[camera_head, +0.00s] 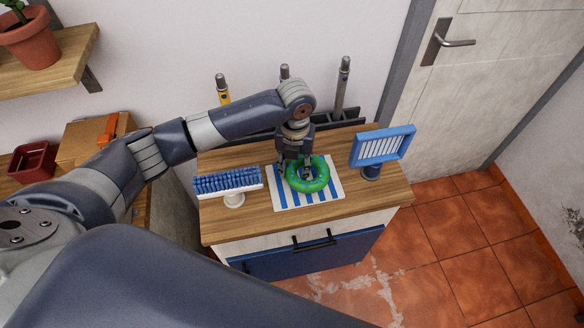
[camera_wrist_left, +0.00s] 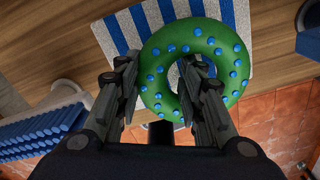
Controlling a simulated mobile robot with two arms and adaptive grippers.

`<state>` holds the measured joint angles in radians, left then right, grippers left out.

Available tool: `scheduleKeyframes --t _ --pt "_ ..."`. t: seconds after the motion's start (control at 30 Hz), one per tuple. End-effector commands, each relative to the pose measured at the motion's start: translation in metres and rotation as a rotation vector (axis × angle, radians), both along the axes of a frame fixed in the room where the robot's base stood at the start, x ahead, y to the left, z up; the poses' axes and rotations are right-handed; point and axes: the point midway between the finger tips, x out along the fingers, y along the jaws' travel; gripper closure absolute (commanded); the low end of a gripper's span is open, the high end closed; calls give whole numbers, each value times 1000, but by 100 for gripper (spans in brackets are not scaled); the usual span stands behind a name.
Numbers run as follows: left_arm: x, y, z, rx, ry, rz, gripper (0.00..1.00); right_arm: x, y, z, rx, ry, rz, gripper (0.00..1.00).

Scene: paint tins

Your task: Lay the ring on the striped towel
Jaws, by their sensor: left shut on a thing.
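The ring (camera_head: 321,179) is green with blue dots. It also shows in the wrist view (camera_wrist_left: 196,38). My left gripper (camera_head: 295,172) points down and is shut on one side of the ring, one finger in its hole and the other outside. The blue and white striped towel (camera_head: 280,201) lies flat on the cabinet top, and the ring is over it. In the wrist view the towel (camera_wrist_left: 236,14) shows behind the ring. I cannot tell whether the ring touches the towel. My right gripper is not in view.
A blue brush-like rack (camera_head: 227,181) on a white stand is left of the towel. A blue slatted frame (camera_head: 382,147) on a stand is to the right. Upright handles (camera_head: 343,84) stand behind the wooden cabinet top (camera_head: 225,223). Bare wood shows at the front.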

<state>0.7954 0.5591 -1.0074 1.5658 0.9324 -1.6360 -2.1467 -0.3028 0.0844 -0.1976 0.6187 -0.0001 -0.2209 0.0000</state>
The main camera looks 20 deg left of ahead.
Motion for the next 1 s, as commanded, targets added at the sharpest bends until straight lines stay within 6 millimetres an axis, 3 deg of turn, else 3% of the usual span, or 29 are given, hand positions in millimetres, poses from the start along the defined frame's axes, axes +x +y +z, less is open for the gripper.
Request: scheduleKeyframes --t 0.1,0.33,0.73,0.77,0.8,0.83,1.0 --pt "10 14 0 2 -1 6 96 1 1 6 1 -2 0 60" --pt "7 10 -33 1 0 2 96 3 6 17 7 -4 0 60" --pt "7 10 -40 1 -1 2 96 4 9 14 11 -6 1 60" --pt "7 10 -39 1 -2 2 57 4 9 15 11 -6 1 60" --pt "7 10 -39 1 -1 1 48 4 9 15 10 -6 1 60" --pt "7 10 -39 1 -1 2 44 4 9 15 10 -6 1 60" --pt "7 10 -39 1 -1 1 44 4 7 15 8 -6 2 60"
